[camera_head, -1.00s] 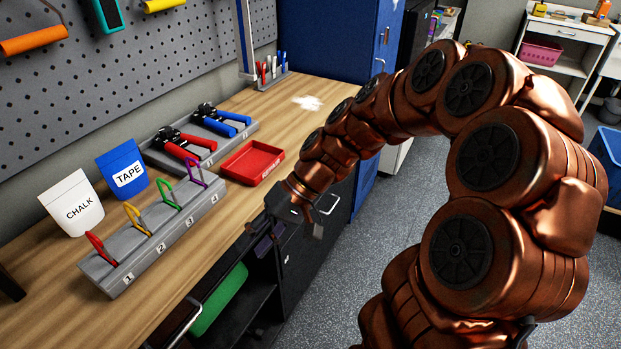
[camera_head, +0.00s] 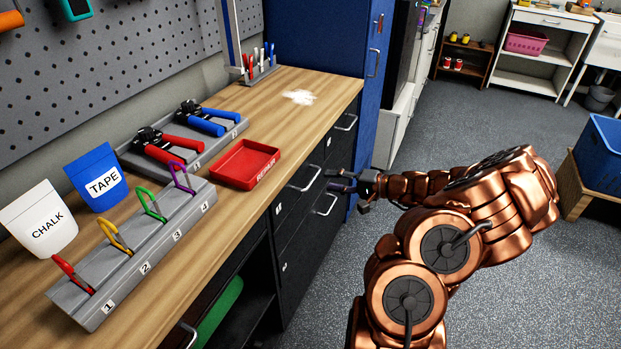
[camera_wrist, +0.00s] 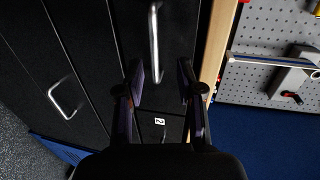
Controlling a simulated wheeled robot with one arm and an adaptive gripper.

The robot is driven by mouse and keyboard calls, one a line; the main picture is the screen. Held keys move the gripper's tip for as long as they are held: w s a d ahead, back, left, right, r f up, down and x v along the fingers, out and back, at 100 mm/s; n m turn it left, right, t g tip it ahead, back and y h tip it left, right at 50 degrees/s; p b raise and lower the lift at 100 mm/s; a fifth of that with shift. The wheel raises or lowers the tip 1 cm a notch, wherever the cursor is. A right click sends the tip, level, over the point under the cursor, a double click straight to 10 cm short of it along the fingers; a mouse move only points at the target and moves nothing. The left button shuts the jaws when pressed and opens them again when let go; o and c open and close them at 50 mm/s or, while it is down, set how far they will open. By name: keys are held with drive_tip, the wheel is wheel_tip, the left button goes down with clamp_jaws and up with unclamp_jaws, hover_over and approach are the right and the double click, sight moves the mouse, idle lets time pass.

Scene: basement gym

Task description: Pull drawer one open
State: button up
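Drawer one (camera_head: 290,199) is a black drawer front directly under the wooden worktop, with a small white label at its left end. It looks shut, flush with its neighbours. Its silver bar handle (camera_head: 305,180) also shows upright at the top middle of the wrist view (camera_wrist: 154,42). My gripper (camera_head: 342,181) is to the right of the handle in the head view, in front of the drawers. In the wrist view my gripper's two dark fingers (camera_wrist: 162,78) are apart with nothing between them. The handle is ahead of the fingers, and no contact shows.
Drawer two (camera_wrist: 160,121), labelled 2, is beside drawer one, towards the blue cabinet (camera_head: 320,38). A lower drawer's handle (camera_head: 326,204) is near my gripper. A red tray (camera_head: 246,164) and a numbered clip rack (camera_head: 135,255) sit on the worktop.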

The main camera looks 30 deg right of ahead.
sight(313, 179)
drive_tip(key=shift+w+d+f+p+x, duration=0.1)
drive_tip(key=shift+d+f+p+x, duration=0.1)
drive_tip(key=shift+x, duration=1)
drive_tip(key=shift+w+d+f+p+x, duration=0.1)
drive_tip(key=shift+d+p+x, duration=0.1)
drive_tip(key=shift+x, duration=1.05)
drive_tip(key=shift+w+d+f+p+x, duration=0.1)
drive_tip(key=shift+d+p+x, duration=0.1)
drive_tip(key=shift+x, duration=1)
clamp_jaws()
